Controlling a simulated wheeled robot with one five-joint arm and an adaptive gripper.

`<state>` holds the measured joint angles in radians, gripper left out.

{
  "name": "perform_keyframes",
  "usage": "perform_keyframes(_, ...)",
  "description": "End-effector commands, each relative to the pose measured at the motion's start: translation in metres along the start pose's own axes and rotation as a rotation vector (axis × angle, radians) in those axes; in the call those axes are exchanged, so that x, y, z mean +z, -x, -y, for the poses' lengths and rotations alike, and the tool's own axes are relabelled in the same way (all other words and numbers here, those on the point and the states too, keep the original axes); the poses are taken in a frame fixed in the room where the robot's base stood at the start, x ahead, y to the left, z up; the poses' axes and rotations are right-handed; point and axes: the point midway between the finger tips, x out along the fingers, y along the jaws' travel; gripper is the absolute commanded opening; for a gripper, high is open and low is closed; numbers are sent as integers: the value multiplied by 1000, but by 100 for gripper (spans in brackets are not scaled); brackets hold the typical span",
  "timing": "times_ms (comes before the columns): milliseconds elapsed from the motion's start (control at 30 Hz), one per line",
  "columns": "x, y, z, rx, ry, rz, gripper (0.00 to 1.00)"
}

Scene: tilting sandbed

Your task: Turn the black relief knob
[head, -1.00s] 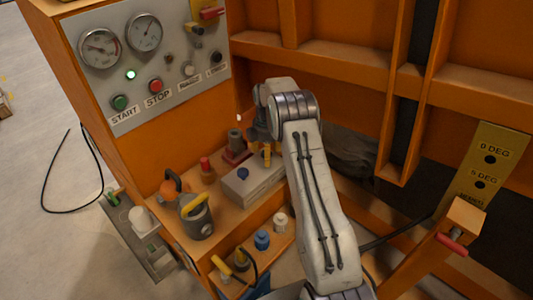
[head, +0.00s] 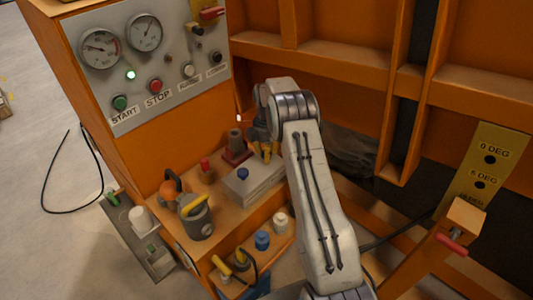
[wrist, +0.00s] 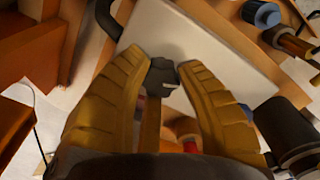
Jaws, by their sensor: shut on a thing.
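The black relief knob (wrist: 162,77) shows in the wrist view as a dark knob between my two yellow ribbed fingertips, over a pale grey block (wrist: 205,52). My gripper (wrist: 163,70) is shut on it. In the head view my gripper (head: 266,156) points down at the far end of the grey valve block (head: 247,190), and the knob itself is hidden there by the fingers. A blue knob (head: 243,173) stands on the near end of the same block.
A red-based grey fitting (head: 235,150) stands close left of my gripper. A red-topped part (head: 206,169) and a grey canister with a yellow handle (head: 199,218) stand nearer. The gauge panel (head: 190,50) rises behind left. Orange frame beams (head: 405,110) stand to the right.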

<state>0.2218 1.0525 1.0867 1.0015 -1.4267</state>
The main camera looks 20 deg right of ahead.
Motion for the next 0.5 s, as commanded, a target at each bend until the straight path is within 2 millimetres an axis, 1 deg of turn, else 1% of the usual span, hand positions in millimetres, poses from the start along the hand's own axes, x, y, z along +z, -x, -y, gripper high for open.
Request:
perform_keyframes(267,0,-2,1,-2,-73,0,1)
perform_keyframes(500,0,-2,1,-3,-257,1,1)
